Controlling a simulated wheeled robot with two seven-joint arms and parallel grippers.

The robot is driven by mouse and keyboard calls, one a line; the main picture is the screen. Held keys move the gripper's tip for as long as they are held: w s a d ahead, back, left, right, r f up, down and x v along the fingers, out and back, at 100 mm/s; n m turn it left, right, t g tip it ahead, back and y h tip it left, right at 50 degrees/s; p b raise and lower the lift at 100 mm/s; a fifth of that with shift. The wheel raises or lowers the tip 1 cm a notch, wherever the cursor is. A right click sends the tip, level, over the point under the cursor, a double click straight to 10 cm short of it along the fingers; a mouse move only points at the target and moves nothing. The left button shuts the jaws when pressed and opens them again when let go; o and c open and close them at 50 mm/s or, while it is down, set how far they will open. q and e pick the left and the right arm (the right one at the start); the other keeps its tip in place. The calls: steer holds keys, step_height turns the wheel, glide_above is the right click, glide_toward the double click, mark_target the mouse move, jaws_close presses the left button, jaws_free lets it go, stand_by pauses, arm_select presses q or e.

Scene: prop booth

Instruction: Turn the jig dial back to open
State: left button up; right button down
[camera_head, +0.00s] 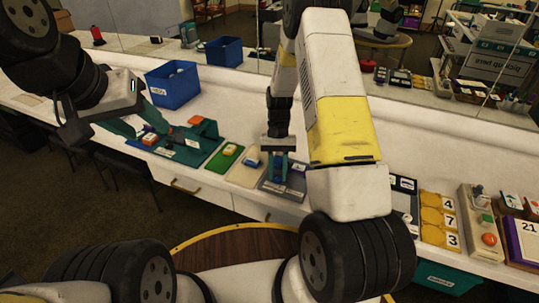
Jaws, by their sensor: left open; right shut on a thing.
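The jig (294,188) is a grey plate with labels on the white counter, just below the middle of the head view. My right gripper (279,163) points straight down over it. It is shut on the small blue-teal dial, which the fingers mostly hide. I cannot tell which way the dial points. My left gripper (69,120) is open and empty, up at the left in front of the counter's edge, well away from the jig.
Left of the jig are a beige tray (238,178), a green tray (221,160) and teal holders (198,143). A blue bin (172,88) stands behind. My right forearm blocks the counter between.

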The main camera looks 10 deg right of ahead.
steer(key=m+y, duration=0.1)
steer(key=m, duration=0.1)
steer(key=m+t, duration=0.1)
steer(key=m, duration=0.2)
steer(key=shift+d+y, duration=0.2)
steer(key=shift+y, duration=0.2)
steer(key=shift+m, duration=0.3)
steer(key=c, duration=1.1)
jaws_free()
steer(key=shift+r, duration=0.1)
steer(key=v, duration=0.7)
steer(key=shift+r, duration=0.25)
steer(key=shift+w+d, duration=0.1)
